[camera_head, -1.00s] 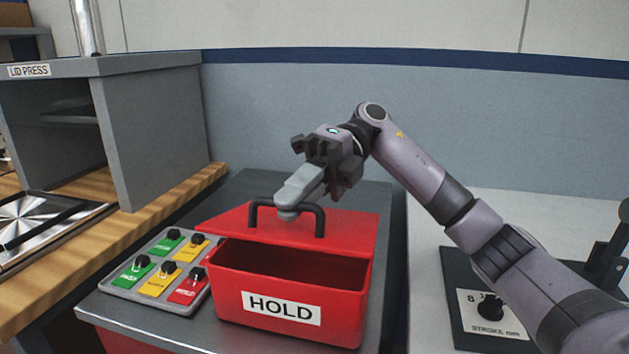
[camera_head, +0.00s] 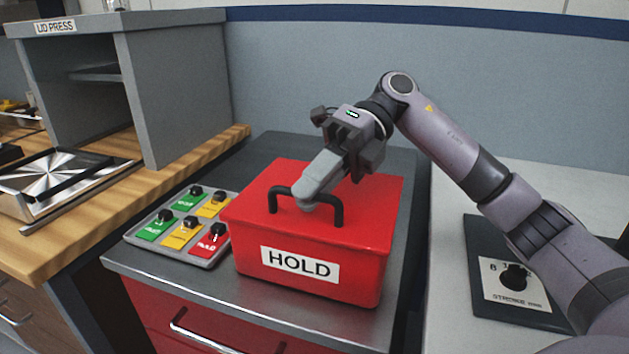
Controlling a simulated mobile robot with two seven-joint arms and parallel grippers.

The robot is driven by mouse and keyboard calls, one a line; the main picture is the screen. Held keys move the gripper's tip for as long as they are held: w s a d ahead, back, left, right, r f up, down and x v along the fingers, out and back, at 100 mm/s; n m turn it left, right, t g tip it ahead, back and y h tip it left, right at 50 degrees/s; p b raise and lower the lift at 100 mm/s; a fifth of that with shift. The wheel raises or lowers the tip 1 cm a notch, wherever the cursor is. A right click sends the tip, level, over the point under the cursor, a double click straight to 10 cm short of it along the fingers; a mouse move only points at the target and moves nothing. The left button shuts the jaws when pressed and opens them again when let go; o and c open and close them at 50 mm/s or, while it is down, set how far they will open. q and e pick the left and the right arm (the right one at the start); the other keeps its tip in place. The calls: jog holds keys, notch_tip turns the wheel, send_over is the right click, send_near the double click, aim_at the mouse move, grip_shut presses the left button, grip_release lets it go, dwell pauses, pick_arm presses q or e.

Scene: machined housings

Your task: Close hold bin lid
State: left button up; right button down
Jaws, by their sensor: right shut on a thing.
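The red hold bin (camera_head: 358,276) stands on a dark metal cabinet top, with a white HOLD label on its front. Its red lid (camera_head: 375,208) lies flat across the top and covers the opening. I see no gap at the front edge. A black handle (camera_head: 338,213) rises from the lid. My right gripper (camera_head: 309,203) is shut on the handle, reaching in from the upper right. The fingers hide the middle of the handle. My left gripper is not in view.
A grey tray (camera_head: 207,260) with green, yellow and red tags and black knobs sits left of the bin. The grey lid press (camera_head: 185,95) stands on a wooden bench at the left. A dark stroke plate (camera_head: 487,262) lies on the white surface at right.

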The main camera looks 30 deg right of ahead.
aim_at(344, 195)
jog(key=c, duration=1.4)
grip_release()
jog(key=shift+c, duration=0.2)
jog(key=shift+p+v, duration=0.35)
jog(key=shift+v, duration=3.15)
